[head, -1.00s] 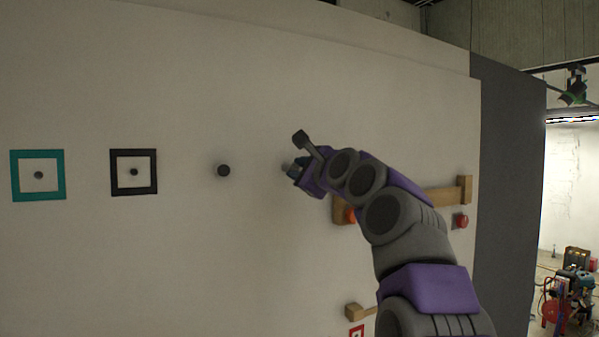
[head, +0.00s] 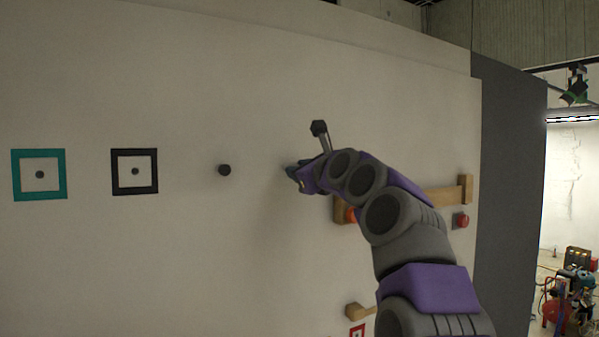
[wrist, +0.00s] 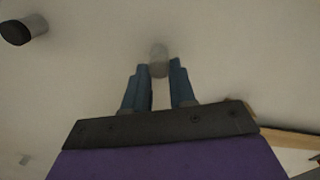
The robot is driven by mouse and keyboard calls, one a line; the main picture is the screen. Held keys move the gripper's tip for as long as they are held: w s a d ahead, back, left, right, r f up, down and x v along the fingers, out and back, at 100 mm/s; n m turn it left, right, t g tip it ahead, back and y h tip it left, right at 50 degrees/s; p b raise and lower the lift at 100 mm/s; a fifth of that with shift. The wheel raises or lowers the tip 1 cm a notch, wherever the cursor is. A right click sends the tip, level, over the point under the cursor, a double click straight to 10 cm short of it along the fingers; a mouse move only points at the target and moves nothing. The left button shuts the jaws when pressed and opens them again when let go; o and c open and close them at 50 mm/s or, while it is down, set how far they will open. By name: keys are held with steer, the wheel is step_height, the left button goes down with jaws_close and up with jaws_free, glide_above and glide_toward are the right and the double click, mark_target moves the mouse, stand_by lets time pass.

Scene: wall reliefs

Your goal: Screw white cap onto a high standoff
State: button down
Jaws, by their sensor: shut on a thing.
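My gripper (head: 290,170) is at the white wall, right of the dark round knob. In the wrist view my gripper's two blue-grey fingers (wrist: 156,84) are closed around the sides of a pale, white-grey cylindrical cap (wrist: 158,60). The cap's far end faces the wall. Any standoff behind the cap is hidden, so I cannot tell whether the cap is seated on it. In the head view the cap is barely visible beyond the fingertips.
A dark round knob (head: 224,170) stands out from the wall; it also shows in the wrist view (wrist: 22,30). Left are a black square frame (head: 134,190) and a teal one (head: 39,193). A wooden bar (head: 447,197) and red button (head: 460,221) are right.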

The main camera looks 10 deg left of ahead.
steer(key=m, duration=0.4)
steer(key=shift+r+m, duration=0.1)
steer(key=shift+m, duration=0.2)
steer(key=c, duration=1.1)
jaws_free()
steer(key=shift+s, duration=0.1)
steer(key=shift+c, duration=0.2)
